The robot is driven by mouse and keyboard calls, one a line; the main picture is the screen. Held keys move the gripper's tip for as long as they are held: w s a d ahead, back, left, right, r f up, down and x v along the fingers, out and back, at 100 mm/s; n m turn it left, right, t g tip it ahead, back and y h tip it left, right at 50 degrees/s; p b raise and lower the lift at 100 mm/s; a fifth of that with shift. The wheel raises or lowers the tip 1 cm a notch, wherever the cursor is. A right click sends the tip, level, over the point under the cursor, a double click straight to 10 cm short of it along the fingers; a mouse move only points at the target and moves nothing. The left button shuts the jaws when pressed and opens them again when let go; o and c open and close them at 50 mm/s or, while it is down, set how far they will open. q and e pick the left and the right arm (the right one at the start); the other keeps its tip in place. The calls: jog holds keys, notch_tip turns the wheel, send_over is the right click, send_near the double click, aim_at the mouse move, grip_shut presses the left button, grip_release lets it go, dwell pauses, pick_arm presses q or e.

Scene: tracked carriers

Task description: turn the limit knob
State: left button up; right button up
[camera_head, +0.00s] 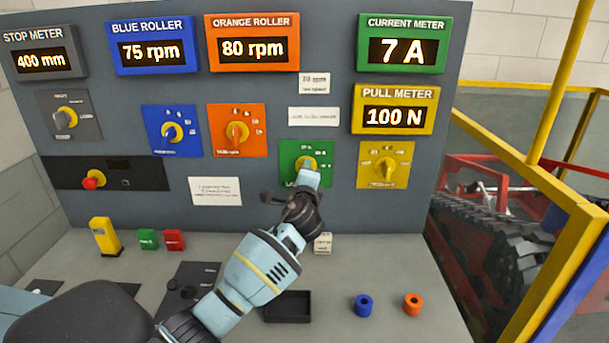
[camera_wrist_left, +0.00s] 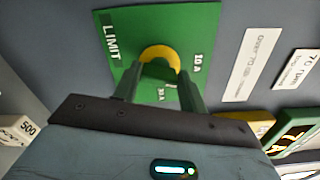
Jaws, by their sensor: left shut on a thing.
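The limit knob (camera_head: 307,163) is yellow and sits on a green plate (camera_head: 292,150) in the lower middle of the upright panel. In the left wrist view, the yellow knob (camera_wrist_left: 160,54) shows on the green plate (camera_wrist_left: 118,32) with the words LIMIT and 10 A. My left gripper (camera_head: 307,176) reaches up to the plate, and in the left wrist view (camera_wrist_left: 160,72) its two fingers are shut on the knob, one at each side. The fingers hide part of the knob and its scale. The green current meter (camera_head: 414,43) reads 7 A. My right gripper is not in view.
A yellow knob plate (camera_head: 384,165) is to the right, an orange one (camera_head: 238,130) and a blue one (camera_head: 172,131) to the left. A red button (camera_head: 93,180) sits far left. A black tray (camera_head: 288,307), blue ring (camera_head: 363,305) and orange ring (camera_head: 412,304) are on the desk.

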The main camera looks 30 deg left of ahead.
pick_arm(q)
jog(key=shift+n, duration=1.5)
jog(key=o, duration=1)
jog(key=shift+v, duration=3.95)
jog(key=shift+f, duration=0.1)
